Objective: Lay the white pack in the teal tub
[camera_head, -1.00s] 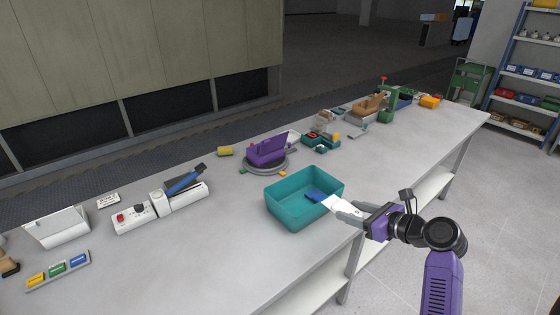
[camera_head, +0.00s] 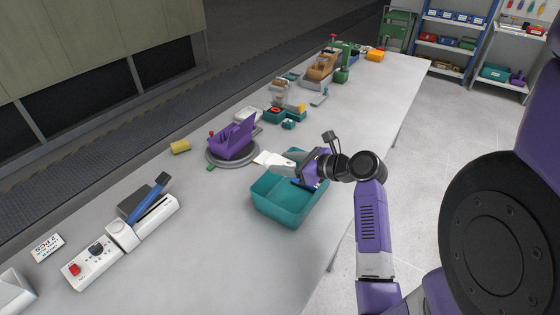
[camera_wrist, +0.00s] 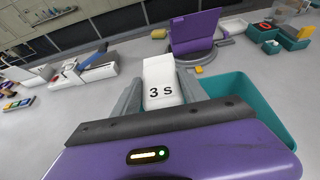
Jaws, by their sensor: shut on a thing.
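The white pack (camera_head: 268,159), marked "3 S" in the wrist view (camera_wrist: 161,82), is held between the fingers of my gripper (camera_head: 286,164). The gripper is shut on it, with a finger on each side in the wrist view. The teal tub (camera_head: 278,207) is an open box on the table. In the head view the pack shows at the tub's far left rim, above it, and my wrist crosses over the tub. In the wrist view the tub (camera_wrist: 240,88) lies to the right of the pack. A blue thing (camera_head: 311,184) shows inside the tub, partly hidden by my gripper.
A purple holder (camera_head: 236,139) on a round grey base stands just beyond the tub. A white device with a blue lever (camera_head: 148,208) and a white control box (camera_head: 92,262) stand at left. Several small bins line the far table. Bare table lies left of the tub.

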